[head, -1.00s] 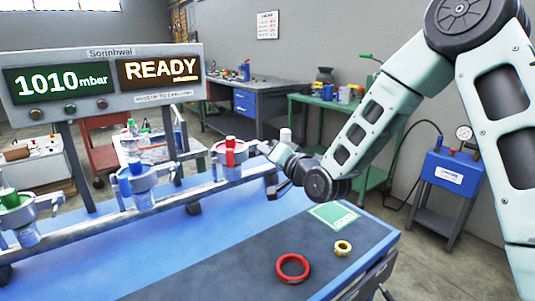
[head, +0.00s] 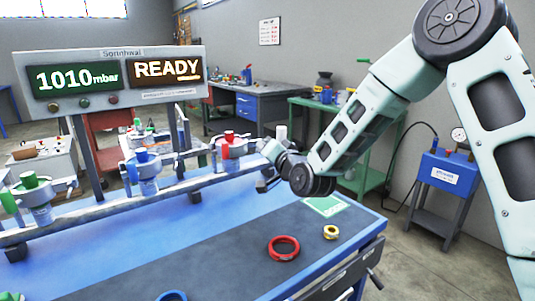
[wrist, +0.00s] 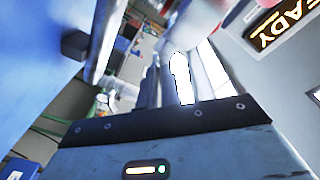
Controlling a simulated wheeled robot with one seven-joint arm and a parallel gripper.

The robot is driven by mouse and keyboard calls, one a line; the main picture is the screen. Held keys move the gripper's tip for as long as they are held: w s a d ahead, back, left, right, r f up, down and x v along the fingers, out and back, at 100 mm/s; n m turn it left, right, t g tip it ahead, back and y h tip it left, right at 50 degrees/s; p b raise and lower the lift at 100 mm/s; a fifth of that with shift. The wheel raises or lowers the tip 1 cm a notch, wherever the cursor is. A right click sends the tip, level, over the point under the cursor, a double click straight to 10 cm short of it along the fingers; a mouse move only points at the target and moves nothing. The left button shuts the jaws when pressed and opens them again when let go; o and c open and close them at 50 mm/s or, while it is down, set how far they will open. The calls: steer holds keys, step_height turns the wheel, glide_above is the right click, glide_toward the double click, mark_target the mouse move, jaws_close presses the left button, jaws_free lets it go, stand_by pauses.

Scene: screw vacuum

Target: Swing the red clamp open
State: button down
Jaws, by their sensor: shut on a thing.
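The red clamp (head: 225,150) sits on the third fitting of the grey pipe rail, with an upright red lever and a red cap. Whether it is closed or swung open is too small to tell. My gripper (head: 262,184) is at the rail's right end, to the right of the red clamp. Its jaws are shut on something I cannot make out.
Blue (head: 145,165) and green (head: 32,190) fittings stand further left on the rail. A display (head: 118,75) reads 1010 mbar and READY. A red ring (head: 284,249) and a small yellow ring (head: 331,232) lie on the dark mat, whose middle is clear.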

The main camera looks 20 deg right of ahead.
steer(key=shift+s+a+b, duration=0.25)
steer(key=shift+s+a, duration=0.1)
steer(key=shift+s, duration=0.3)
steer(key=shift+s+a+b, duration=0.25)
steer(key=shift+s+a, duration=0.1)
steer(key=shift+s, duration=0.25)
steer(key=shift+s+a+b, duration=0.25)
steer(key=shift+s+a, duration=0.1)
steer(key=shift+s, duration=0.3)
steer(key=c, duration=1.6)
jaws_free()
steer(key=shift+a, duration=0.15)
steer(key=shift+w, duration=0.1)
steer(key=shift+d, duration=0.2)
steer(key=s+d+b, duration=0.2)
steer(key=s+b, duration=0.3)
steer(key=s, duration=0.4)
steer(key=shift+s+f, duration=0.25)
steer(key=shift+s, duration=0.1)
